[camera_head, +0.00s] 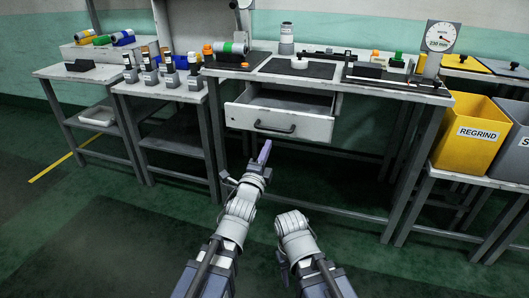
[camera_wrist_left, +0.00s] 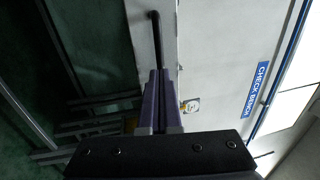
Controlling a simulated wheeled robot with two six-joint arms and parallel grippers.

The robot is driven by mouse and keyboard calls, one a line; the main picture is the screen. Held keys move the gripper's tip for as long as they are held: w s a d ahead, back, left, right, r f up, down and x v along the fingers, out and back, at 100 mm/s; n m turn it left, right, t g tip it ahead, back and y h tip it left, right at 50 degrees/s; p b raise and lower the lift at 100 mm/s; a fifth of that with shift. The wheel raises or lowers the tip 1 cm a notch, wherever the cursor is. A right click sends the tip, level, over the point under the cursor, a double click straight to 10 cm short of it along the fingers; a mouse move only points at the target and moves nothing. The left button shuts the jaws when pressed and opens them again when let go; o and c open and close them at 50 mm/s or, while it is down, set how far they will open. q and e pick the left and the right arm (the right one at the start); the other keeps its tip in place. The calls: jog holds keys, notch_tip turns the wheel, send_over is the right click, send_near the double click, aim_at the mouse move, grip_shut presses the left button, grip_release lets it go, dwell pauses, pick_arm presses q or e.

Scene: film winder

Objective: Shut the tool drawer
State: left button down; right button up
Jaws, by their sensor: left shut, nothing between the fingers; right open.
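The tool drawer (camera_head: 243,119) stands pulled out under the middle bench, with its grey front and dark bar handle (camera_head: 274,129) facing me. In the left wrist view the dark handle (camera_wrist_left: 155,40) shows just beyond the fingertips. My left gripper (camera_head: 265,148) is shut and empty, its purple fingers pointing up at the drawer front from below the handle in the head view. The fingers also show together in the left wrist view (camera_wrist_left: 158,95). Whether they touch the drawer I cannot tell. My right gripper (camera_head: 282,264) is low and mostly hidden by its own wrist, well away from the drawer.
The bench top (camera_head: 340,85) above the drawer carries a dark mat, a dial gauge and small parts. A side table (camera_head: 190,92) with several bottles stands left. A bench leg (camera_head: 215,135) stands left of the drawer. The floor in front is clear.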

pick_arm(q)
jog(key=shift+p+x, duration=0.35)
jog(key=shift+x, duration=2.2)
pick_arm(e)
jog(key=shift+w+r, duration=0.45)
jog(key=shift+w, duration=0.1)
pick_arm(q)
send_near(288, 108)
jog(key=w+r, duration=0.1)
jog(key=w+d+r, duration=0.1)
jog(key=w, duration=0.1)
jog(key=w+d+r, duration=0.1)
jog(key=w+r, duration=0.1)
jog(key=shift+r, duration=0.1)
jog(key=shift+s, duration=0.2)
